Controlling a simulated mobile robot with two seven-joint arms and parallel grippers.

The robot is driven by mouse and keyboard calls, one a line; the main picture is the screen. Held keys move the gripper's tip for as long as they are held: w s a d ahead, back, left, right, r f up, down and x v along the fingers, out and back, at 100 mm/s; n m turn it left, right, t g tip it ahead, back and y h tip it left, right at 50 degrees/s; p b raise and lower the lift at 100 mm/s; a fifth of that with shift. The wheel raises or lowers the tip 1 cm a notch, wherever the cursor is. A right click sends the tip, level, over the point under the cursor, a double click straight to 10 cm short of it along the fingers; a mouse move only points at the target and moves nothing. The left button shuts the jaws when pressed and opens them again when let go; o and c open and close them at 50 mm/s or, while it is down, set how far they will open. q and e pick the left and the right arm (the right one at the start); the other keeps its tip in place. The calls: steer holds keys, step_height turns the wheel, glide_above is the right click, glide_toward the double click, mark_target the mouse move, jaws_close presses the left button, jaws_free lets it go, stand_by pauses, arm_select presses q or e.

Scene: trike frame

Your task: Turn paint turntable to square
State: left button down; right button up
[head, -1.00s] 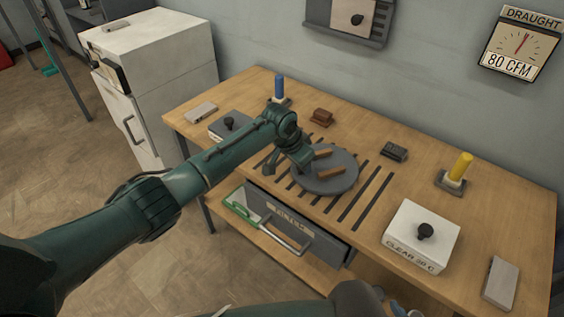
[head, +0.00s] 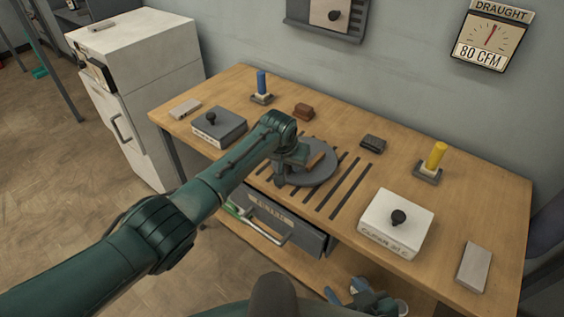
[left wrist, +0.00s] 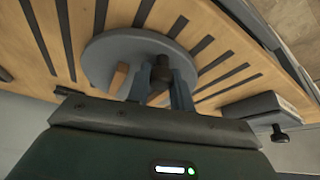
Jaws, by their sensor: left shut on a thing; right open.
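The paint turntable is a round grey disc (head: 322,174) on the slatted part of the bench. It carries wooden bars; one bar (head: 315,160) shows in the head view, and two bar ends show in the left wrist view, one at the left (left wrist: 120,76). My left gripper (head: 288,172) is over the disc's left side. In the left wrist view its blue fingers (left wrist: 162,88) are shut on a dark upright post (left wrist: 161,66) at the disc. The gripper hides part of the disc. My right gripper (head: 352,295) is open, low in front of the bench.
A grey knobbed box (head: 218,128), blue cylinder (head: 261,82), brown block (head: 303,111) and dark block (head: 373,143) surround the turntable. A white knobbed box (head: 395,222) and yellow cylinder (head: 436,155) stand right. A drawer (head: 275,222) is below the bench top.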

arm_select(q)
steer(key=shift+d, duration=0.1)
stand_by(0.3)
steer(key=c, duration=1.2)
jaws_free()
steer(key=shift+c, duration=0.2)
steer(key=p+v, duration=0.1)
steer(key=v, duration=1.2)
steer(key=shift+s, duration=0.2)
